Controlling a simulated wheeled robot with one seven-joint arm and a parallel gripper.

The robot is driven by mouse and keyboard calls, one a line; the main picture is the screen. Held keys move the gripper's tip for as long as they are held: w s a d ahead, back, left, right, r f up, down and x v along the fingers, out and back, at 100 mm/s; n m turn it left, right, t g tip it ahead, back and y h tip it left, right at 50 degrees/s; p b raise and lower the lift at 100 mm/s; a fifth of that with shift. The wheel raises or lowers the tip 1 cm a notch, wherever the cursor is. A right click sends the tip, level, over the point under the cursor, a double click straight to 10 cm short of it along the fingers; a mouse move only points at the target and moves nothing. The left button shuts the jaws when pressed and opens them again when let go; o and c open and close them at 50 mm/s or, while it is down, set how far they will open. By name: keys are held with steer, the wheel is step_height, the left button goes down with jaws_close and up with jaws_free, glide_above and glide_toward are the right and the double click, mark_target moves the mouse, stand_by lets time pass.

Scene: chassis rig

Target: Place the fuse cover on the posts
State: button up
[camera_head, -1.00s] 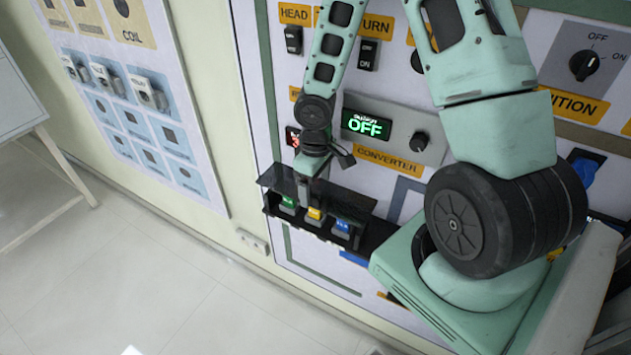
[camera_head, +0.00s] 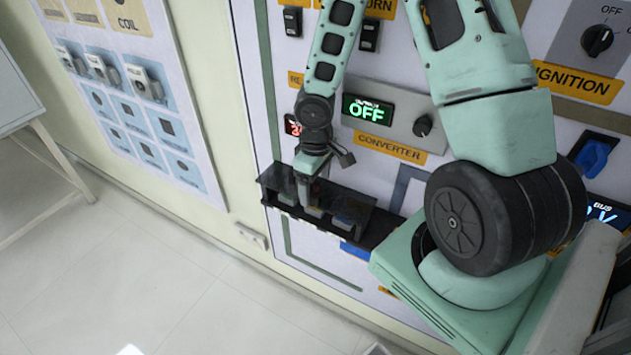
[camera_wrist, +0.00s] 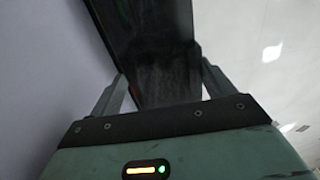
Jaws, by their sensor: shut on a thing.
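The fuse cover (camera_head: 349,200) is a dark see-through panel in the head view, over the row of fuses on the wall panel. The green, yellow and blue fuses show only dimly through it. My gripper (camera_head: 305,190) points down from above and is shut on the cover near its middle. In the wrist view the cover (camera_wrist: 160,45) is a dark slab between the two fingers of my gripper (camera_wrist: 163,85). I cannot make out the posts, nor tell whether the cover touches them.
The converter display (camera_head: 368,110) reads OFF, with a black knob (camera_head: 423,125) to its right, just above the fuse row. Blue knobs and the ignition switch (camera_head: 597,40) are at the right. Open floor (camera_head: 130,290) lies below left.

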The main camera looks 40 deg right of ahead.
mark_target(315, 189)
steer(key=shift+f+b, duration=0.3)
steer(key=shift+f, duration=0.1)
steer(key=o, duration=1.2)
step_height(315, 189, up, 18)
steer(key=p, duration=0.4)
steer(key=shift+f, duration=0.25)
